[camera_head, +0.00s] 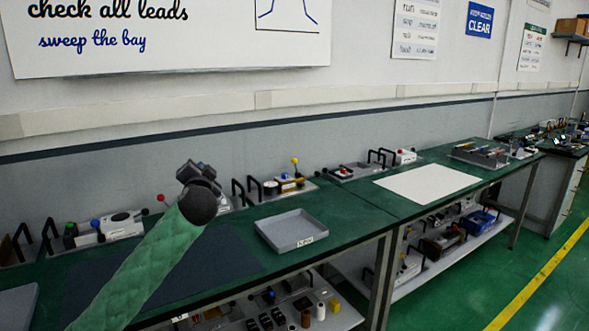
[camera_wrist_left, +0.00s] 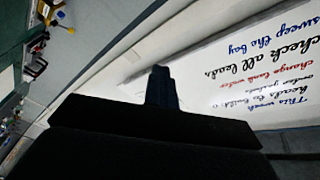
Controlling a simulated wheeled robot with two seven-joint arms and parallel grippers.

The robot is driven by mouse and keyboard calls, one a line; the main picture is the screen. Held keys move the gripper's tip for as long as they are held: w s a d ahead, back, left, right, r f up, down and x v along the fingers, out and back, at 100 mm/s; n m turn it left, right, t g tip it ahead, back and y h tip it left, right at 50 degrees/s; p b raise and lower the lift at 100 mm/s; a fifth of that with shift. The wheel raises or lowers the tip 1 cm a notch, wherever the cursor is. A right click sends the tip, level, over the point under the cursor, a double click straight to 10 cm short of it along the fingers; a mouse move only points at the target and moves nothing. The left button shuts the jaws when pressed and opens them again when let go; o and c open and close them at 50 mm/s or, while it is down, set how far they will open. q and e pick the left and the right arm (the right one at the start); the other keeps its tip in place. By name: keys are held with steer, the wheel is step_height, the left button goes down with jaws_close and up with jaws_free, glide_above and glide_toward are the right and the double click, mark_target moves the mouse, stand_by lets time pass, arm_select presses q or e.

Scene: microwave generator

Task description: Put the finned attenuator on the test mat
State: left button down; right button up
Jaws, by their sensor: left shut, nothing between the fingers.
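My left gripper (camera_head: 197,170) is raised above the bench at the end of my green-sleeved arm, shut and empty. In the left wrist view its dark fingers (camera_wrist_left: 161,85) are together, pointing toward the wall poster. A dark blue mat (camera_head: 225,250) lies flat on the near bench, partly hidden by my arm. A pale cream mat (camera_head: 428,184) lies bare on the farther bench. I cannot tell by label which is the test mat. I cannot pick out the finned attenuator for certain; many parts are too small. My right gripper is not in view.
A grey labelled tray (camera_head: 291,231) stands on the near bench, right of the dark mat. Instrument panels with black handles line the wall side. The lower shelf (camera_head: 295,318) holds several small parts. A blue bin (camera_head: 479,222) sits on the farther lower shelf.

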arm_select(q)
steer(key=s+d+f+n+g+h, duration=0.1)
steer(key=s+d+f+g, duration=0.15)
steer(key=s+f, duration=0.75)
steer(key=s+d+f+n+g+h, duration=0.1)
steer(key=s+d+f+g+h, duration=0.2)
steer(key=f, duration=1.3)
steer(key=s+d+f+n+g, duration=0.1)
steer(key=s+f+g, duration=0.3)
steer(key=s+f, duration=0.55)
steer(key=s+d+f+n+g+h, duration=0.1)
steer(key=s+f+g, duration=0.6)
steer(key=s+f, duration=2.2)
steer(key=s+d+n, duration=0.1)
steer(key=s+d, duration=0.1)
steer(key=s, duration=0.1)
steer(key=shift+s+d+f+h, duration=0.15)
steer(key=shift+s+h, duration=0.15)
steer(key=shift+s, duration=0.05)
